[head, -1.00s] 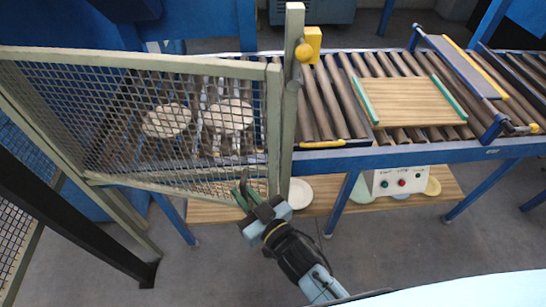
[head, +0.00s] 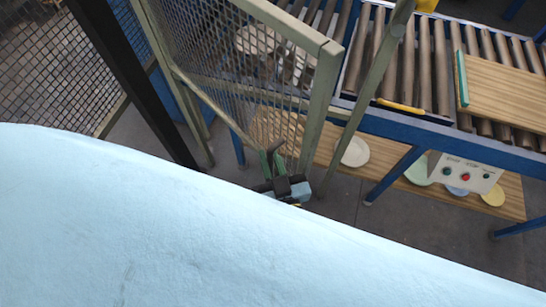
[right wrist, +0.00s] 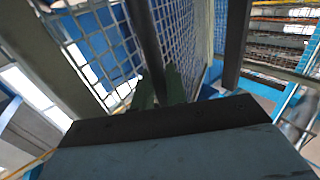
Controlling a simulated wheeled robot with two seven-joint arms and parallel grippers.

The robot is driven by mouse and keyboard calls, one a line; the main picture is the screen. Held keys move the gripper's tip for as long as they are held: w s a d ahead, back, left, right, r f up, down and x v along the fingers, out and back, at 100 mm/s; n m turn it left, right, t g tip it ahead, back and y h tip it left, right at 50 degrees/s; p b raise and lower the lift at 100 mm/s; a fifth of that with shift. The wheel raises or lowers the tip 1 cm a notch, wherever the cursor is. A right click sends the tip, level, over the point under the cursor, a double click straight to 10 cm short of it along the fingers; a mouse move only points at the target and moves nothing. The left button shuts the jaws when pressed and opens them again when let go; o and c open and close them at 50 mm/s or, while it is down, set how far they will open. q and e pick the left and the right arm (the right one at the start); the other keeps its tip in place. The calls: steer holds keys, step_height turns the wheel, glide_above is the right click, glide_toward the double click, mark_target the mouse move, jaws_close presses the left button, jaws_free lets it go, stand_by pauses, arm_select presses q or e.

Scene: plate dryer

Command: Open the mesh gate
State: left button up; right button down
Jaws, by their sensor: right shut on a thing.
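The mesh gate (head: 323,100), a beige frame with wire mesh, stands ajar in the head view. Its free upright is apart from the fixed post (head: 372,75), with a gap between them. My right gripper (head: 271,158) is at the lower part of the gate near its free edge, with its green fingers shut on the gate's handle. In the right wrist view the fingers (right wrist: 158,92) close around a dark upright bar (right wrist: 146,40), with mesh behind it. My left gripper is not in view.
Behind the gate runs a roller conveyor (head: 440,65) carrying a wooden board (head: 505,92). A control box (head: 465,173) and plates, including a white plate (head: 353,151), are below it. A dark post (head: 135,85) stands at left. My pale blue body covers the lower foreground.

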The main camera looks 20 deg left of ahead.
steer(key=c, duration=1.5)
jaws_free()
steer(key=v, duration=1.3)
steer(key=shift+d+b, duration=0.15)
steer(key=shift+b, duration=0.25)
steer(key=shift+s, duration=0.1)
